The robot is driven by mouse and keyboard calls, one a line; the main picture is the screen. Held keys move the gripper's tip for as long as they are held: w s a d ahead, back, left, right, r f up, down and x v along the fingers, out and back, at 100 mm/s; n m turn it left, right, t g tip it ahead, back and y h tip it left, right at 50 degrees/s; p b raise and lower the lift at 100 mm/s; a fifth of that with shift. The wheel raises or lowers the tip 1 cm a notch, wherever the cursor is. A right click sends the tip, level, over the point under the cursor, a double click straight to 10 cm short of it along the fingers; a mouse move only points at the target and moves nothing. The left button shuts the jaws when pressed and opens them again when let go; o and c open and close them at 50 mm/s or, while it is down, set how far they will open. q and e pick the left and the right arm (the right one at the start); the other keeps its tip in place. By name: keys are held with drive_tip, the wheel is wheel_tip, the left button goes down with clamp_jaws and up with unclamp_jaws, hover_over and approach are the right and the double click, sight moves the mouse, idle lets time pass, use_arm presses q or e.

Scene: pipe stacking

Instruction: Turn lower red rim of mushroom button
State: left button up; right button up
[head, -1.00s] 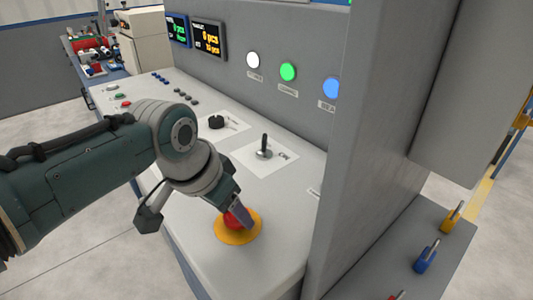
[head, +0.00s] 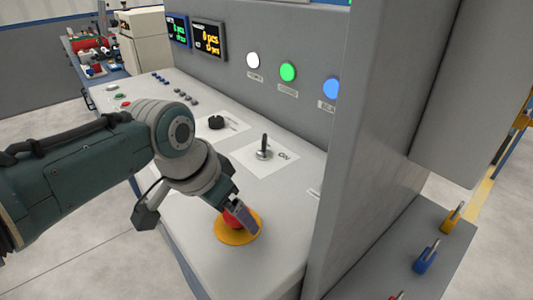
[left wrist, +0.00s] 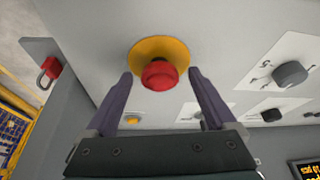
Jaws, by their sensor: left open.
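The red mushroom button (left wrist: 159,75) stands on a round yellow base plate (left wrist: 166,48) on the grey console. In the head view the yellow plate (head: 237,238) is near the console's front right corner, and the red button (head: 233,219) is partly hidden by my left gripper. My left gripper (left wrist: 160,76) is open, its two fingers on either side of the red cap with gaps visible in the left wrist view. In the head view the left gripper (head: 247,224) reaches down over the button. My right gripper is not in view.
A lever switch (head: 264,150) and a black rotary knob (head: 216,122) sit farther back on the console. A tall grey wall panel (head: 375,130) rises close to the right of the button. White, green and blue lamps are on the back panel.

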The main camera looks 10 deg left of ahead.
use_arm(q)
drive_tip(key=shift+r, duration=0.1)
drive_tip(key=shift+s+r+p, duration=0.1)
drive_tip(key=shift+r+p, duration=0.2)
drive_tip(key=p+v, duration=0.3)
drive_tip(key=v, duration=0.6)
drive_tip(key=shift+s+a, duration=0.1)
